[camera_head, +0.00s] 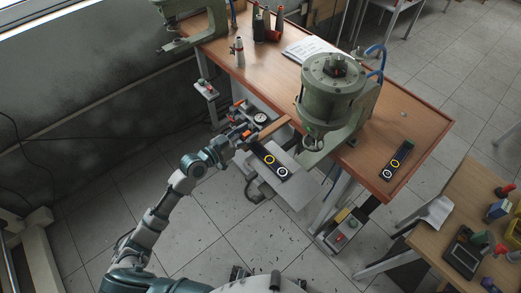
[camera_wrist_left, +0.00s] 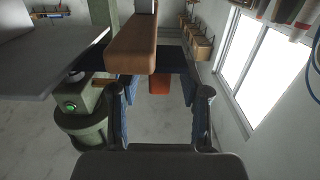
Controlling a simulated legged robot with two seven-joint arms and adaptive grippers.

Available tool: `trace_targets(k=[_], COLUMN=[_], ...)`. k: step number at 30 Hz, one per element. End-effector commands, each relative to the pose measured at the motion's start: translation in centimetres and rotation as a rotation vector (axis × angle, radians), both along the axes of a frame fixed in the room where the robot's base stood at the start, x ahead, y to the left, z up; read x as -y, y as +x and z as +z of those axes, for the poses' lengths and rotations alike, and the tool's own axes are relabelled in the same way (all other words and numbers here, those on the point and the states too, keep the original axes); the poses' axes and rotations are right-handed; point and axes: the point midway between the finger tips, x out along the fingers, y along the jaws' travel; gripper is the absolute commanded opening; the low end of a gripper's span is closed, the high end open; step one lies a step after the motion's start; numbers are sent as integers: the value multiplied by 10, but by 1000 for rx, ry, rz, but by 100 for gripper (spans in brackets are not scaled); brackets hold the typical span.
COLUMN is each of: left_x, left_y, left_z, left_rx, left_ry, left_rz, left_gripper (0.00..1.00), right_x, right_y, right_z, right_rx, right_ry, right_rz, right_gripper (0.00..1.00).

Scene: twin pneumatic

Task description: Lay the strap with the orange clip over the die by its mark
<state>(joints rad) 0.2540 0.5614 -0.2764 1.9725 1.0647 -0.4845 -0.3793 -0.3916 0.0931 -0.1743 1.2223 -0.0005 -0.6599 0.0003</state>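A brown strap (camera_head: 275,127) lies by the front of the green press, above a grey plate. In the left wrist view the brown strap (camera_wrist_left: 132,42) runs away from me, and the orange clip (camera_wrist_left: 159,83) shows near its close end. My left gripper (camera_head: 248,134) is at the strap's left end, where orange shows. In the left wrist view its blue-padded fingers (camera_wrist_left: 160,92) stand apart on both sides of the clip, with gaps visible. A black block with a yellow and a white ring (camera_head: 270,162), perhaps the die, lies on the plate below the strap. My right gripper is out of view.
The green press (camera_head: 331,92) stands on the brown table (camera_head: 415,120) just right of the strap. Another black block with a yellow mark (camera_head: 398,159) lies on the table's right part. A control box (camera_head: 345,230) is below. Bottles and an open book (camera_head: 306,49) stand farther back.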

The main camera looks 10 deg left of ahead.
Motion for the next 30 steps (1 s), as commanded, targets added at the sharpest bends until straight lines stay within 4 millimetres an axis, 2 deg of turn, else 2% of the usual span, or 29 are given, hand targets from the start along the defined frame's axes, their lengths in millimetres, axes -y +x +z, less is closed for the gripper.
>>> trace_targets(k=[1,3,5,17,22,27,30], left_x=[0,0,0,0,0,0,10], left_y=[0,0,0,0,0,0,-17], left_z=[0,0,0,2,15,39,38], left_rx=[0,0,0,0,2,4,0], left_ry=[0,0,0,0,1,0,-2], left_rz=[0,0,0,0,0,-1,-4], left_gripper=[30,13,0,0,0,0,0], right_x=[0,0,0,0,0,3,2], right_y=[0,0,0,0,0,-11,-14], right_z=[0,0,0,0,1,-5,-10], right_rx=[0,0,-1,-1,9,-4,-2], right_ry=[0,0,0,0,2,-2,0], right_rz=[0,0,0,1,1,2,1], right_gripper=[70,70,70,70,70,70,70])
